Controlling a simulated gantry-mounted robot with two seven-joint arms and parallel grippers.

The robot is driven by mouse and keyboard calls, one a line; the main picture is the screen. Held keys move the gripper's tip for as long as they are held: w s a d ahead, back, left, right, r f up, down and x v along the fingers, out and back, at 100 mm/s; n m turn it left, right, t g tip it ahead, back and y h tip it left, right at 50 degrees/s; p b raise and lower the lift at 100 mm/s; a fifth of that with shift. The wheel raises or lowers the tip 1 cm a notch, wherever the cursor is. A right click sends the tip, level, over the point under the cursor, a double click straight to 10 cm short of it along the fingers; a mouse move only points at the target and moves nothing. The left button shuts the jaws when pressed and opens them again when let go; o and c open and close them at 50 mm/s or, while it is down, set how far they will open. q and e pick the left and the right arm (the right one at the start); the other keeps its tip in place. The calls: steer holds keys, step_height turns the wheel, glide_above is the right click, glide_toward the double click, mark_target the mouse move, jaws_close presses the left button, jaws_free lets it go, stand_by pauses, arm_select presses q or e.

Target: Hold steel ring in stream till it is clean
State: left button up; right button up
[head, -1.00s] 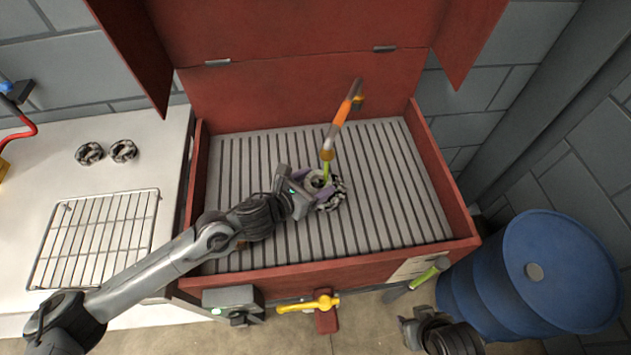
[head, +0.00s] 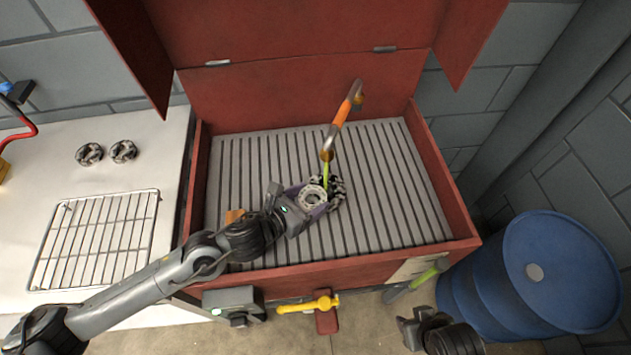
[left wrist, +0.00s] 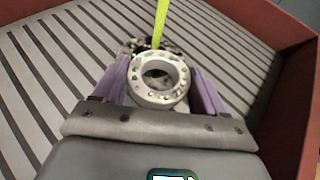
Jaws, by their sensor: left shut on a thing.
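My left gripper (head: 312,198) is shut on a pale steel ring (head: 312,195), held over the slatted floor of the red wash basin (head: 350,265). In the left wrist view the ring (left wrist: 160,96) sits between the purple fingers, its face speckled with holes or spots. A dark, lumpy piece (head: 337,190) shows just beyond the ring; I cannot tell whether it is joined to it. The yellow-green stream (head: 326,172) falls from the orange spout (head: 345,110) and meets the far side, by the dark piece. My right gripper (head: 412,330) is low right, its jaws unclear.
Two dark, dirty rings (head: 107,152) lie on the white bench, behind a wire rack (head: 97,240). A yellow handle (head: 322,304) and a grey box (head: 232,302) are at the basin's front. A blue drum (head: 535,275) stands right. Most of the basin floor is clear.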

mark_target(307, 209)
arm_select(q)
steer(key=shift+s+a+r, duration=0.1)
steer(key=shift+s+a, duration=0.25)
steer(key=shift+s, duration=0.5)
steer(key=shift+s+a, duration=0.35)
steer(key=shift+s, duration=0.45)
steer(key=shift+s+a+r+p, duration=0.25)
steer(key=shift+s+r+p, duration=0.05)
steer(key=shift+s+r, duration=0.35)
steer(key=s+r, duration=0.1)
steer(key=s+a+r+p, duration=0.1)
steer(key=s, duration=0.1)
steer(key=shift+s+a+r, duration=0.1)
steer(key=shift+a+r, duration=0.1)
steer(key=shift+r, duration=0.15)
stand_by(0.4)
